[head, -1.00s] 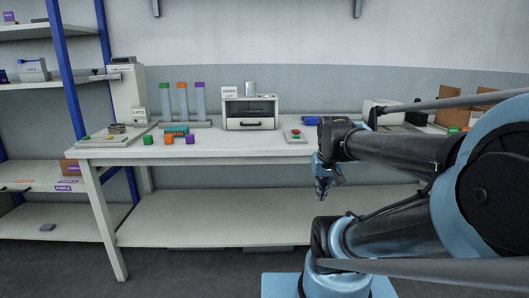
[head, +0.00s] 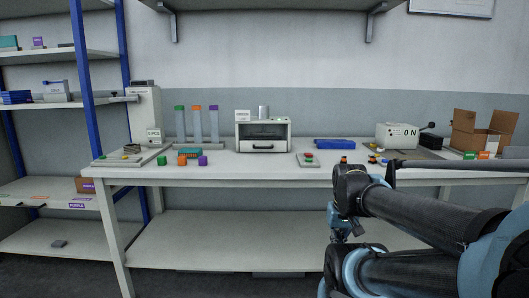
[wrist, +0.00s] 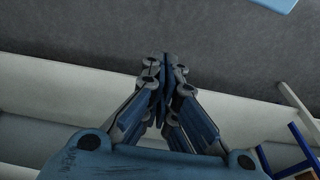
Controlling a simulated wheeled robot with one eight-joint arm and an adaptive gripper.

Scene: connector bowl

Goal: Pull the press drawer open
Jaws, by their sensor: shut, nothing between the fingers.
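The press (head: 263,130) is a white box with a dark window, standing on the table left of the picture's middle in the head view. Its drawer front (head: 263,147) is at the bottom with a dark bar handle, and looks closed. My gripper (head: 340,236) hangs below the table's front edge, in front of the table and to the right of the press, well apart from the drawer. In the wrist view my gripper (wrist: 166,62) has its blue fingers together with nothing between them, pointing toward the grey floor.
The white table (head: 225,175) has a lower shelf. A button box (head: 308,159) stands right of the press. Colored cubes (head: 182,160) and tubes (head: 197,122) are to its left. A blue tray (head: 334,144) and an "ON" box (head: 397,135) are to its right.

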